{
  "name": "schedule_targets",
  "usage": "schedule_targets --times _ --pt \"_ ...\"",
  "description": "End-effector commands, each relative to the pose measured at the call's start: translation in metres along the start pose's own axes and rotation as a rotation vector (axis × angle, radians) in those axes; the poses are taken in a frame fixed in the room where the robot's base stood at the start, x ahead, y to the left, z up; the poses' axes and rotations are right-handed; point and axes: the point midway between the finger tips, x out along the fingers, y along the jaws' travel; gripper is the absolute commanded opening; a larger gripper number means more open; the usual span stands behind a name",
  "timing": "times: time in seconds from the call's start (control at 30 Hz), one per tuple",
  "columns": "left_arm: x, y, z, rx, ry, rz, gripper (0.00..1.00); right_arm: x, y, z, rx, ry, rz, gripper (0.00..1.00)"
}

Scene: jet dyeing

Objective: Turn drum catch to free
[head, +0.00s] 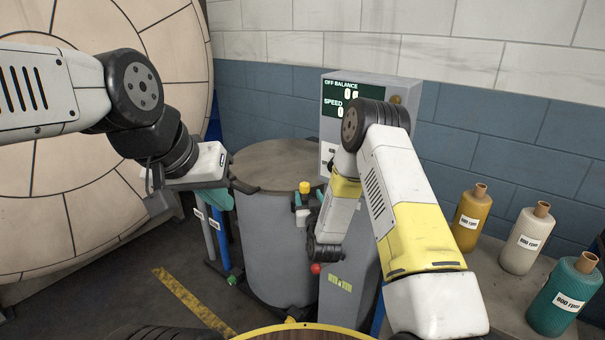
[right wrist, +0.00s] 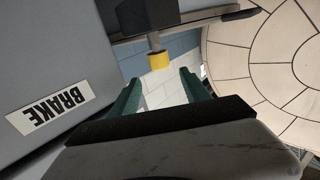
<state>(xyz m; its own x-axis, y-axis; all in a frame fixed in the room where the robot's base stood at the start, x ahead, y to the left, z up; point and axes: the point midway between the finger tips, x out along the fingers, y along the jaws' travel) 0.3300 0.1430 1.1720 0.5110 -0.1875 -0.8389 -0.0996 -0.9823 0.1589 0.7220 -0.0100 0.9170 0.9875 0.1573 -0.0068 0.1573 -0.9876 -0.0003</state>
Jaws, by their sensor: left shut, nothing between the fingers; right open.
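A yellow-capped knob on a dark stem (head: 304,188) stands at the right edge of the grey drum (head: 270,235); it may be the drum catch, but no label shows. It also shows in the right wrist view (right wrist: 159,60), ahead of the fingers. My right gripper (head: 308,202) is open beside this knob, its green fingers (right wrist: 160,95) apart and empty, partly hidden by the wrist in the head view. My left gripper (head: 222,200) is shut and empty at the drum's left side.
The grey control cabinet (head: 364,85) reads OFF BALANCE and SPEED; a BRAKE label (right wrist: 47,108) shows close by. A red ball (head: 316,268) is low on the cabinet. Yellow (head: 470,218), white (head: 527,240) and green (head: 565,295) bottles stand at right. A large round panelled door (head: 80,200) fills the left.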

Motion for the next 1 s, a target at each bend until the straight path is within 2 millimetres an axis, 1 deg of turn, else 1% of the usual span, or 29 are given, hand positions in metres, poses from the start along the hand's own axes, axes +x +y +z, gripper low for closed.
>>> schedule_targets --times 0.07,0.17,0.43,0.6,0.73,0.97,1.0 --pt "-0.001 0.000 0.000 0.000 0.002 0.000 0.00 0.001 -0.001 0.003 -0.001 0.005 0.001 0.55" --pt "0.000 0.000 0.000 0.000 0.001 0.000 0.00 0.009 -0.001 0.002 -0.001 0.010 0.002 0.55" --pt "0.000 0.000 0.000 0.000 0.001 0.000 0.00 0.052 -0.001 0.002 0.000 0.009 0.002 0.55" --pt "0.000 0.000 0.000 0.000 0.001 0.000 0.00 0.071 -0.001 0.002 0.000 0.008 0.001 0.55" --pt "0.000 0.000 0.000 0.000 0.001 0.000 0.00 0.077 -0.001 0.002 0.000 0.007 0.001 0.55" --pt "0.000 0.000 0.000 0.000 0.001 0.000 0.00 0.077 -0.001 0.002 0.000 0.006 0.001 0.55" --pt "0.000 0.000 0.000 0.000 0.001 0.000 0.00 0.077 -0.001 0.002 0.000 0.006 0.001 0.47"
